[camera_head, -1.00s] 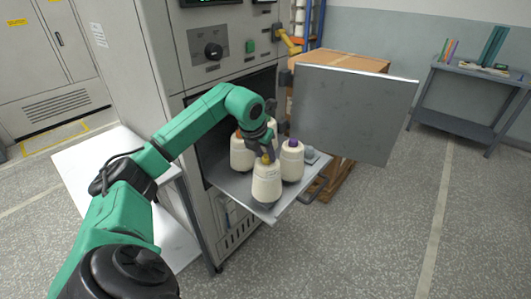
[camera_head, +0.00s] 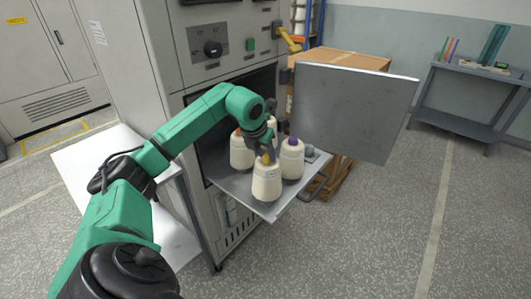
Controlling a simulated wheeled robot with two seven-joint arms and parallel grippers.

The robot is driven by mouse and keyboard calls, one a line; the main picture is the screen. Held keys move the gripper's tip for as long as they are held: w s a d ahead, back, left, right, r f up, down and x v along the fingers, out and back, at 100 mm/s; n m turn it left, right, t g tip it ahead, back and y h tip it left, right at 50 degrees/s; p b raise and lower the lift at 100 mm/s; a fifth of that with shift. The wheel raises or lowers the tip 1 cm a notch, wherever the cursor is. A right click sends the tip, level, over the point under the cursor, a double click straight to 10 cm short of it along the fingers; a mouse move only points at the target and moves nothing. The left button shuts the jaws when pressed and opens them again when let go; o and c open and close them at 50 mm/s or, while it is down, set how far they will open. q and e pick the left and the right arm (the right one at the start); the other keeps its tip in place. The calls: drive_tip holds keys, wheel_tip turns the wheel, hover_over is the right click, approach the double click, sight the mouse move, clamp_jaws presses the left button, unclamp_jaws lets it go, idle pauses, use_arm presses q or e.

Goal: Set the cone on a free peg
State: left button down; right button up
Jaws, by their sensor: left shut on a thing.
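My left gripper (camera_head: 265,153) reaches down over the tray and is shut on the top of a cream cone (camera_head: 266,182) with a yellow tip. This cone is upright at the tray's front corner; I cannot tell whether its base touches the tray or a peg. A cone with an orange tip (camera_head: 240,153) stands behind it to the left. A cone with a purple tip (camera_head: 292,161) stands to its right. Another cone (camera_head: 272,124) is mostly hidden behind my gripper. A grey peg-like piece (camera_head: 311,153) shows bare at the tray's right side. My right gripper is out of view.
The grey tray (camera_head: 232,184) sticks out of the machine opening, with a handle (camera_head: 317,188) at its front right edge. An open metal door panel (camera_head: 355,112) stands close on the right. A cardboard box (camera_head: 345,62) is behind it. A white table (camera_head: 100,175) is at left.

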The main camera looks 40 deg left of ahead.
use_arm(q)
drive_tip(key=shift+f+b, duration=0.45)
drive_tip(key=shift+f, duration=0.15)
drive_tip(key=shift+c, duration=2)
unclamp_jaws()
drive_tip(key=v, duration=1.4)
drive_tip(key=shift+r, duration=0.25)
drive_tip(key=shift+s+d, duration=0.1)
